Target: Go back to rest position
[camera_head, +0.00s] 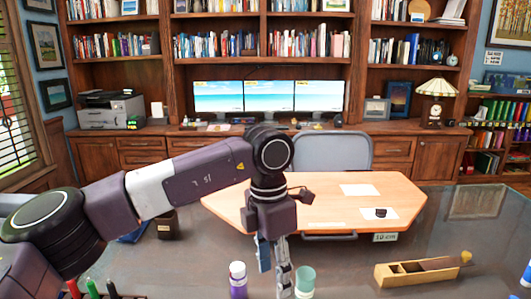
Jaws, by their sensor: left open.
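My left arm comes in from the left and reaches over the dark glossy table (350,265). My left gripper (275,276) hangs fingers-down near the middle of the view, open, with nothing seen between its fingers. A purple bottle with a white cap (238,281) stands just left of the fingers. A teal-topped container (305,281) stands just right of them, very close in the picture; I cannot tell whether they touch. My right gripper is not in view.
A wooden hand plane (420,271) lies at the right. Red, green and dark markers (92,288) stand at the bottom left. A small dark box (167,225) is behind my arm. A light wood desk (320,190) stands beyond. Table between teal container and plane is clear.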

